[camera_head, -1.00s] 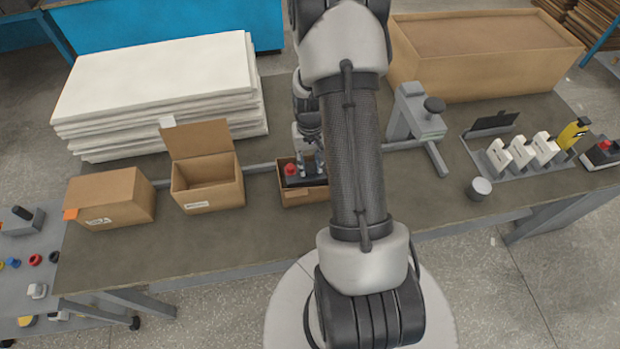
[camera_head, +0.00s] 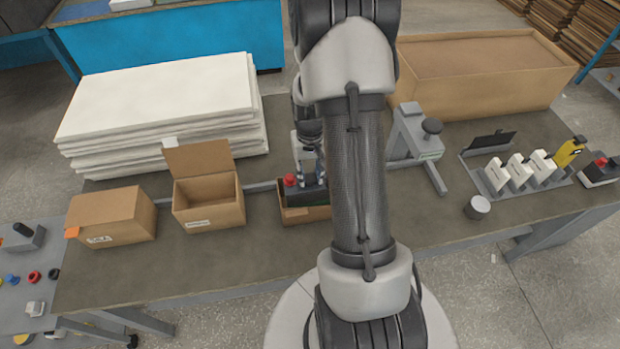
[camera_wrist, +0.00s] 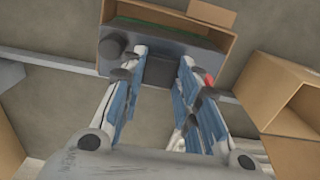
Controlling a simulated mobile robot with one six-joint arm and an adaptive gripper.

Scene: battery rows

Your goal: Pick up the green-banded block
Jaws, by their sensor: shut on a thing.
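A dark grey block (camera_wrist: 160,68), with a thin green strip along its far side, is between my gripper's (camera_wrist: 163,60) two blue-padded fingers, which are shut on it. A round dark knob (camera_wrist: 113,46) and a red knob (camera_wrist: 208,80) show beside the fingers. In the head view the dark block (camera_head: 308,194) with its red knob (camera_head: 290,180) sits at the mouth of a small open cardboard box (camera_head: 305,214). My arm hides part of it. No green shows on it in the head view, and I cannot tell how far it clears the box.
An open-lidded box (camera_head: 210,215) and a closed box (camera_head: 110,217) stand to the left. White sheets (camera_head: 160,95) are stacked behind. At right are a grey press-like fixture (camera_head: 415,135), a rack of white pieces (camera_head: 520,172) and a grey cylinder (camera_head: 477,207). The front strip of table is clear.

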